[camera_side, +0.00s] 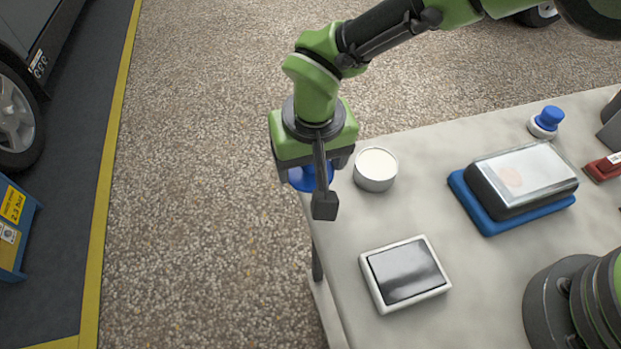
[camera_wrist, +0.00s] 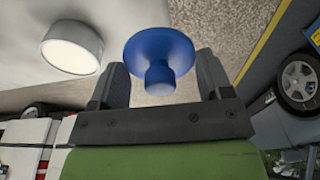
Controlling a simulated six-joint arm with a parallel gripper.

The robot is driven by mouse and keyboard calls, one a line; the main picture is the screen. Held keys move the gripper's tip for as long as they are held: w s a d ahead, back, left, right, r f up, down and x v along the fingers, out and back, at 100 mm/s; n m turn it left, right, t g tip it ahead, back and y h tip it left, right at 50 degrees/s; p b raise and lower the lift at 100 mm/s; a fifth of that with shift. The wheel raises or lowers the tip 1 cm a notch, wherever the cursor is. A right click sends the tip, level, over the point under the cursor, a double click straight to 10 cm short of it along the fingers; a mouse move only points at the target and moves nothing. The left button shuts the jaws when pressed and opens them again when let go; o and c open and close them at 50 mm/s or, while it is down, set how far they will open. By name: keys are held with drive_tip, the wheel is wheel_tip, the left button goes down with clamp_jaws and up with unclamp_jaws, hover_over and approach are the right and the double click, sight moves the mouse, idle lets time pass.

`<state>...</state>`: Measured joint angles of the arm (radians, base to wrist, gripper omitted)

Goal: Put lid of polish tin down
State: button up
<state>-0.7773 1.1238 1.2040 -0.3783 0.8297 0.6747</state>
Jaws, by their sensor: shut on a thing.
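My gripper (camera_side: 313,172) is shut on the blue lid (camera_side: 305,181) of the polish tin, at the table's left edge. In the wrist view the lid (camera_wrist: 161,45) is a round blue disc with a knob, and the knob sits between the two fingers of my gripper (camera_wrist: 161,72). The lid appears held above the surface; its exact height is hard to tell. The polish tin (camera_side: 376,170), round and white with a pale top, stands open on the table just right of my gripper. The tin also shows at upper left in the wrist view (camera_wrist: 72,48).
On the pale table (camera_side: 470,285) lie a white-framed dark panel (camera_side: 407,272), a blue tray (camera_side: 491,224) bearing a grey block (camera_side: 520,178), a blue-knobbed white pot (camera_side: 547,121) and a red item (camera_side: 604,168). Bare tabletop lies between the tin and the panel.

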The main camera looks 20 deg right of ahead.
sight(310, 182)
drive_tip(key=shift+f, duration=2.45)
drive_tip(key=shift+f, duration=0.15)
drive_tip(key=o, duration=0.9)
drive_tip(key=r, duration=0.4)
drive_tip(key=s+r, duration=0.1)
drive_tip(key=r, duration=0.7)
drive_tip(key=shift+s+r, duration=0.1)
drive_tip(key=shift+s, duration=0.3)
drive_tip(key=shift+r, duration=0.1)
